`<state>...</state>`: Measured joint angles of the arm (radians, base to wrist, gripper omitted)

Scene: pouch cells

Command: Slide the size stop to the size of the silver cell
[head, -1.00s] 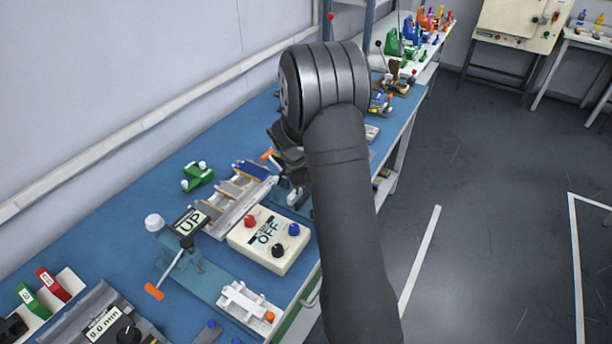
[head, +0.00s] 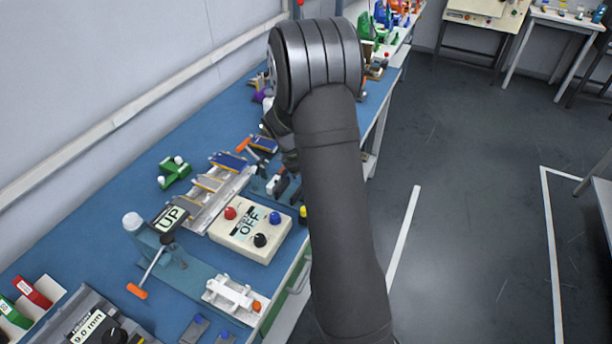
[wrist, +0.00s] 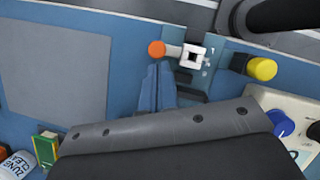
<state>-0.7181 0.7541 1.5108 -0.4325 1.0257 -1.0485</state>
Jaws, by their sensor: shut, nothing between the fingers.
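In the wrist view a white square block (wrist: 192,56) with a rod and an orange knob (wrist: 156,48) sits on a dark plate near the bench's front edge; it looks like the size stop. My gripper (wrist: 157,68) is shut and empty, its fingertips just below the orange knob. I cannot tell whether they touch it. In the head view my arm hides most of this spot, and the fingertips are not clear. Grey, silver-looking cells (head: 208,183) lie in a pale rack with a blue cell (head: 228,160); I cannot tell which is the silver cell meant.
A control box (head: 248,228) with red, blue and black knobs stands by the rack. A yellow knob (wrist: 262,69) is right of the white block. A press with an orange handle (head: 137,291) stands nearer. A flat grey area (wrist: 55,75) looks clear.

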